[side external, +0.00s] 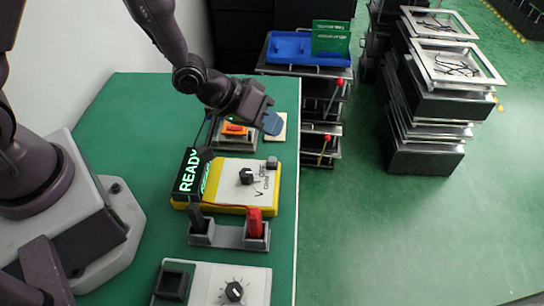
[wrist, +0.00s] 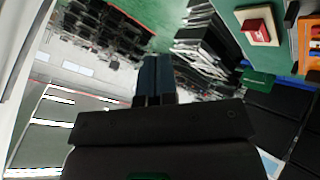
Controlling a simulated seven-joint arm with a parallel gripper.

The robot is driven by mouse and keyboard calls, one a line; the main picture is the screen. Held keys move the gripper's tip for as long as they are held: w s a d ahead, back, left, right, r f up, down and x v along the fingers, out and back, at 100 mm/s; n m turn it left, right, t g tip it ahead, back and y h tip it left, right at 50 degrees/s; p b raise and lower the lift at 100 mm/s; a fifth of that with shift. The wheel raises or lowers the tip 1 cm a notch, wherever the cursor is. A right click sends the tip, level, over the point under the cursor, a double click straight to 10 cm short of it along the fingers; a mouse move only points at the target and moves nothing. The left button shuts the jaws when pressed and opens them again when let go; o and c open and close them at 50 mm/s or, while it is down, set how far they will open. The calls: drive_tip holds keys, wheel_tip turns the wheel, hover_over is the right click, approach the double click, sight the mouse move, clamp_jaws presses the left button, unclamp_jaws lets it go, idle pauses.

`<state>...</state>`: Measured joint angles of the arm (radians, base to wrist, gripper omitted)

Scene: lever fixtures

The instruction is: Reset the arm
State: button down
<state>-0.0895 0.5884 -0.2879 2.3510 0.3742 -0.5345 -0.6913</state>
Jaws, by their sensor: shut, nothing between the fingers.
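My gripper (side external: 270,122) is at the far end of the green table in the side view, in the air near its right edge. Its dark blue fingers also show in the wrist view (wrist: 153,82), pressed together with nothing between them. In the side view it covers part of a beige plate (side external: 281,136). The wrist view shows a beige plate (wrist: 269,39) with a red block (wrist: 256,26) on it, at the upper right.
A grey fixture with an orange switch (side external: 235,129) stands left of my gripper. Nearer are a yellow-edged meter (side external: 228,170) with a READY display (side external: 187,172), a holder (side external: 228,236) with black and red probes, and a knob panel (side external: 205,287). Cart and racks stand beyond the table.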

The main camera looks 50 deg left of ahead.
idle(0.4)
drive_tip(key=s+a+f+g, duration=0.1)
drive_tip(key=s+a+f+m+g+y, duration=0.1)
drive_tip(key=s, duration=0.1)
drive_tip(key=shift+a+f+g+y, duration=0.1)
drive_tip(key=shift+f+g+y, duration=0.1)
drive_tip(key=shift+g+y, duration=0.1)
drive_tip(key=s+a+r+y, duration=0.1)
drive_tip(key=s+a+r, duration=0.2)
drive_tip(key=s+r, duration=0.2)
drive_tip(key=s+a+r+m+y, duration=0.1)
drive_tip(key=s+a+r, duration=0.2)
drive_tip(key=r, duration=0.8)
drive_tip(key=s+a+r+y, duration=0.1)
drive_tip(key=s+a+r, duration=0.2)
drive_tip(key=s+r, duration=0.4)
wheel_tip(320, 180, up, 2)
drive_tip(key=shift+a+r, duration=0.1)
drive_tip(key=shift+a, duration=0.15)
